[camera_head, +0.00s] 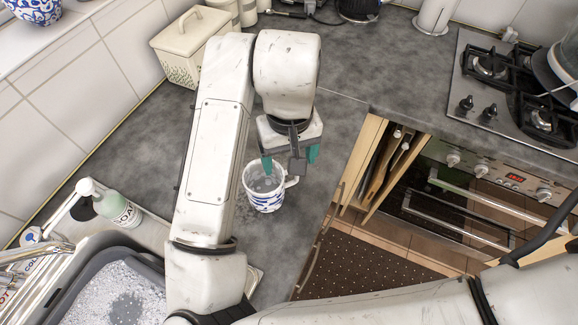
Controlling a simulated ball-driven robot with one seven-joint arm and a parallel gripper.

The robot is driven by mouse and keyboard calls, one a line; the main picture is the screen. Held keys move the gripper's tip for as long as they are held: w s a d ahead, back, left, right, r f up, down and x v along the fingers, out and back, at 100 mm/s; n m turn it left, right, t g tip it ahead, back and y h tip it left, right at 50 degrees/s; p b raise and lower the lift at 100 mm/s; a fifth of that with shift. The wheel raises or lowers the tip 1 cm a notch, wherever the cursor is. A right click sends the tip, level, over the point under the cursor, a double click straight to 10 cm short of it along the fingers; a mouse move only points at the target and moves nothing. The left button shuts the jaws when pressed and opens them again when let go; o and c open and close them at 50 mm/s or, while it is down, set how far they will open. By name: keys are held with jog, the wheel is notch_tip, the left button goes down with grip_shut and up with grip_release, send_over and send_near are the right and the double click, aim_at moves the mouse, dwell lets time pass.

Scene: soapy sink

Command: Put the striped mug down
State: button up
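The striped mug (266,201), white with blue markings, is upright at the grey worktop near its front edge. Its handle (291,182) points right, and greyish contents or a grey inside shows through its open top. My gripper (290,160) is just above and behind the mug in the picture. Its two teal fingertips are spread apart, with nothing seen clamped between them. The left fingertip overlaps the mug's far rim in the picture; I cannot tell whether it touches. The mug's base appears to rest on the worktop.
A tub of suds (110,290) sits in the sink at lower left, with a soap bottle (120,210) beside it. A cream lidded box (190,48) stands behind. A gas hob (480,95) is at right. An open drawer (375,170) juts beyond the worktop edge. Worktop behind my gripper is clear.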

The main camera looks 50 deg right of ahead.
jog(key=shift+r, duration=1.9)
